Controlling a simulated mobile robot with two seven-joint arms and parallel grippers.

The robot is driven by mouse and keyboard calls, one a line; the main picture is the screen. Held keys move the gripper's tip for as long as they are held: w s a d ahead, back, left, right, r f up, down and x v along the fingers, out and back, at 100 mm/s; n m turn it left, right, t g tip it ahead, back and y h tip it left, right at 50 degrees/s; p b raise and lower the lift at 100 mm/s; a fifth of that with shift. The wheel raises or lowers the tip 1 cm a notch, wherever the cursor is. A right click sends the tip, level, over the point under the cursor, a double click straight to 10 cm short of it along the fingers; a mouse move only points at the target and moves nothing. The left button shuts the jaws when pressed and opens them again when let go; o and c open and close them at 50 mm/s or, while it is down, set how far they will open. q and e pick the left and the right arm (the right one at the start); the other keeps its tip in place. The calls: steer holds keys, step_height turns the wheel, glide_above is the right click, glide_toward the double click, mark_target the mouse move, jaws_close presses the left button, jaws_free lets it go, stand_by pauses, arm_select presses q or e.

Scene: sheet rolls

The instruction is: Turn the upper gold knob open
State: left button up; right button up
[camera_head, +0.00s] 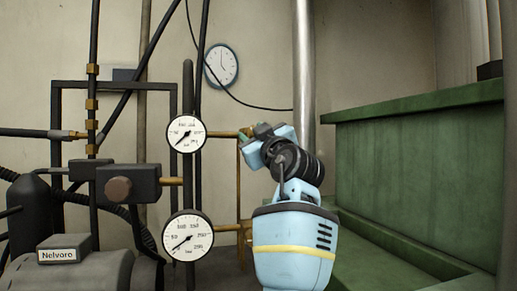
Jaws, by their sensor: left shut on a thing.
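The upper gold knob (247,131) sits at the end of a thin brass pipe (222,134) that runs right from the upper gauge (186,133). My left gripper (254,136) is at the knob, shut on it, and covers most of it. The knob's angle is hidden. My light blue and black left arm stands below and right of it. A lower gauge (188,236) has a second brass fitting (245,232) to its right, partly behind my arm. My right gripper is out of view.
Black pipes and a dark valve block (130,184) fill the left side. A machine labelled Nelvoro (64,249) is at the lower left. A metal pole (304,70) rises behind my arm. A green bench (415,165) fills the right. A clock (222,65) hangs on the wall.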

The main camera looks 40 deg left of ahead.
arm_select(q)
steer(key=n+g, duration=0.2)
steer(key=n, duration=0.2)
steer(key=shift+r, duration=0.15)
steer(key=n+g+p, duration=0.1)
steer(key=n, duration=0.2)
steer(key=shift+g, duration=0.3)
steer(key=n+g+p, duration=0.1)
steer(key=n, duration=0.2)
steer(key=shift+r, duration=0.1)
steer(key=shift+n+g+h+p, duration=0.35)
steer(key=shift+n+h, duration=0.25)
steer(key=shift+n, duration=0.8)
steer(key=shift+f, duration=0.2)
steer(key=o, duration=1)
